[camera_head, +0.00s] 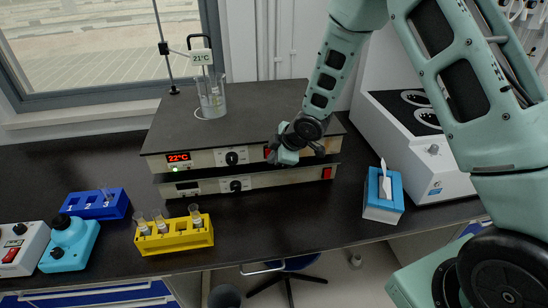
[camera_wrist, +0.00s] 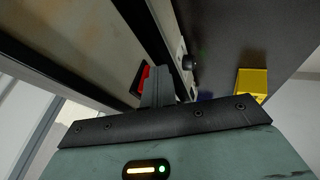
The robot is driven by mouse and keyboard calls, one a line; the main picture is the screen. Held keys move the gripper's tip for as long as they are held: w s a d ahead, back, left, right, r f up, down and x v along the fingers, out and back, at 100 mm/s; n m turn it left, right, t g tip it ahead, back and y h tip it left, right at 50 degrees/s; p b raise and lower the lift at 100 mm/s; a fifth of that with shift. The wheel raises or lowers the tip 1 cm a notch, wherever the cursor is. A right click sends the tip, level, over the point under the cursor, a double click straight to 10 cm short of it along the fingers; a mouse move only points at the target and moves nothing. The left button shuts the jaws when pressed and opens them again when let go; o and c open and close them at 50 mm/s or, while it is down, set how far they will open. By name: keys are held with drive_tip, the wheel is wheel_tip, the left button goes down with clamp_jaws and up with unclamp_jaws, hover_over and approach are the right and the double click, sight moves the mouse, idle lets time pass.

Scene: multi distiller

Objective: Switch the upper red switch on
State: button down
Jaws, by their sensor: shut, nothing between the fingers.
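The heating unit has an upper front panel (camera_head: 205,158) with a lit red display and a black knob, and a lower panel (camera_head: 208,186) with a dark display. The upper red switch (camera_head: 267,152) is mostly hidden behind my gripper (camera_head: 276,154). My gripper is shut and empty, with its fingers at the right part of the upper panel. In the wrist view, the upper red switch (camera_wrist: 142,82) lies just left of the closed fingertips (camera_wrist: 157,72); I cannot tell whether they touch. The lower red switch (camera_head: 327,173) is in plain view below and right.
A glass beaker (camera_head: 211,97) with a probe stands on the unit's dark top. A yellow tube rack (camera_head: 174,236) and a blue rack (camera_head: 95,204) stand front left. A blue tissue box (camera_head: 383,196) and a white instrument (camera_head: 430,150) stand right.

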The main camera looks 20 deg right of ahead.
drive_tip(key=shift+r, duration=0.15)
drive_tip(key=shift+w+r+p, duration=0.1)
drive_tip(key=shift+r+p, duration=0.55)
drive_tip(key=shift+r, duration=0.15)
